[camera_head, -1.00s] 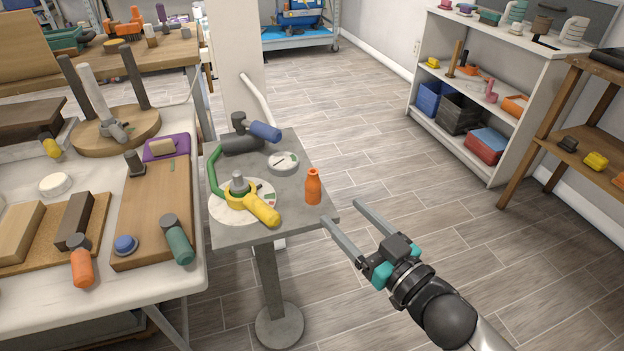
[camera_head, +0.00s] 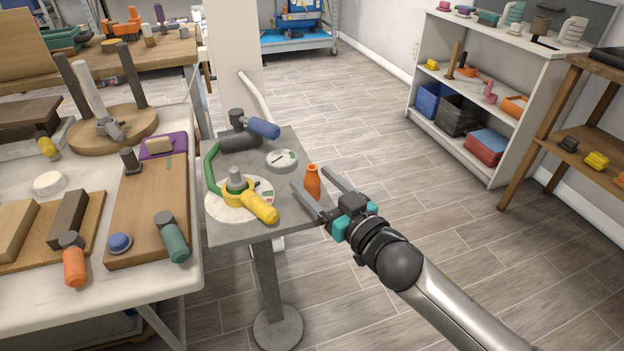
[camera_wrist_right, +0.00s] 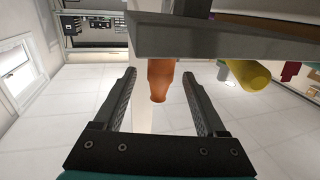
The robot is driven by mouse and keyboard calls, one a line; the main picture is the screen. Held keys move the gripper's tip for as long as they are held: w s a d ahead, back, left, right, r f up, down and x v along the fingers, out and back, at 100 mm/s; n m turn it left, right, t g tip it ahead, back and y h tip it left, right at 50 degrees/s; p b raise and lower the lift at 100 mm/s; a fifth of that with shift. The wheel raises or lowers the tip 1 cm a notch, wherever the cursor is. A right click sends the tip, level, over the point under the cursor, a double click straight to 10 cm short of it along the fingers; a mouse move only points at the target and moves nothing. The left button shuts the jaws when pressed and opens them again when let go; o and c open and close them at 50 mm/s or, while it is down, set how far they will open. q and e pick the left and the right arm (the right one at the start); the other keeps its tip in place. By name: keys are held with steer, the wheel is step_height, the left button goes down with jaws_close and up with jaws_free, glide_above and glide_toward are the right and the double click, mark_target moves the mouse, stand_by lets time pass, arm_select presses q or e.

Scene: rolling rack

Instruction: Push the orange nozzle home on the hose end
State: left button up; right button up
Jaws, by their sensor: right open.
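The orange nozzle (camera_head: 313,183), shaped like a small bottle, stands upright at the right edge of the small grey table (camera_head: 232,235). My right gripper (camera_head: 308,177) is open, with one finger on each side of the nozzle. In the right wrist view the nozzle (camera_wrist_right: 160,80) shows between the two fingers, with gaps on both sides. A green hose (camera_head: 211,168) curves along the table's left side. My left gripper is out of view.
A cluttered white bench (camera_head: 130,285) stands close on the left. Open floor lies to the right, before a white shelf (camera_head: 455,130).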

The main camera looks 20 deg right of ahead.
steer(key=b+x, duration=0.1)
steer(key=x, duration=0.2)
steer(key=shift+f, duration=0.15)
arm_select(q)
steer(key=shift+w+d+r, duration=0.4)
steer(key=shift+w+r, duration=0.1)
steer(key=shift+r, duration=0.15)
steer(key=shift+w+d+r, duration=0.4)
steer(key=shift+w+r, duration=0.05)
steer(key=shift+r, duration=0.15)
arm_select(e)
steer(key=shift+x, duration=0.8)
jaws_close()
